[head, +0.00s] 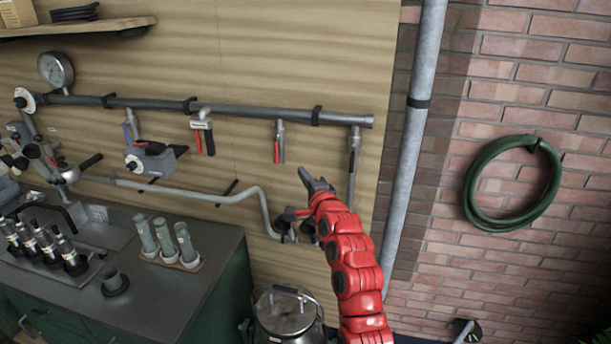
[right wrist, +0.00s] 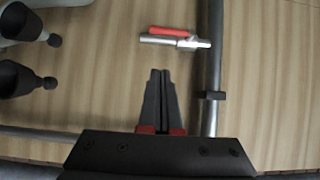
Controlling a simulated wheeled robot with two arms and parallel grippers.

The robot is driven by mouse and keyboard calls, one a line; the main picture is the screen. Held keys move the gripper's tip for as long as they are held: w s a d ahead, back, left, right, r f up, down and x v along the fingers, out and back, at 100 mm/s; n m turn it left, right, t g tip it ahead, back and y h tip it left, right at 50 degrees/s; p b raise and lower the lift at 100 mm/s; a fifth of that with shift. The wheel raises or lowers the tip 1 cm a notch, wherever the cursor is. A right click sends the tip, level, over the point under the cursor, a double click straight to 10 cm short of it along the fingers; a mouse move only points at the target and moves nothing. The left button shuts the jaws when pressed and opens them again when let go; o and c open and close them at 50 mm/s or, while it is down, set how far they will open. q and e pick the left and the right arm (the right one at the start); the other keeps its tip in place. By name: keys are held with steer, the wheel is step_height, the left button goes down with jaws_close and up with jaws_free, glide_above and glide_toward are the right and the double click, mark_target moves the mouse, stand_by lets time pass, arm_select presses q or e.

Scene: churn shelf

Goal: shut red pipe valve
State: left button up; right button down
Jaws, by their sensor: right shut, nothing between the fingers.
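A red-levered valve (head: 278,143) hangs down from the grey wall pipe. Its red lever lies alongside the silver body. It also shows at the top of the right wrist view (right wrist: 172,31), lever parallel to the silver spout. My right gripper (head: 308,178) is on the red arm, below and to the right of this valve in the head view. Its fingertips (right wrist: 159,75) are together, empty, and apart from the valve. My left gripper is not in view.
The grey pipe (head: 240,110) runs along the wood panel and bears other valves, one with a blue lever (head: 131,128). A lower pale pipe (head: 190,193) bends below. A metal churn (head: 287,312) stands under them. A green hose (head: 474,190) hangs on the brick wall.

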mark_target(277, 150)
steer(key=w+a+p, duration=0.3)
steer(key=w+a, duration=0.2)
steer(key=w, duration=0.2)
steer(key=shift+w, duration=0.3)
steer(key=shift+f, duration=0.15)
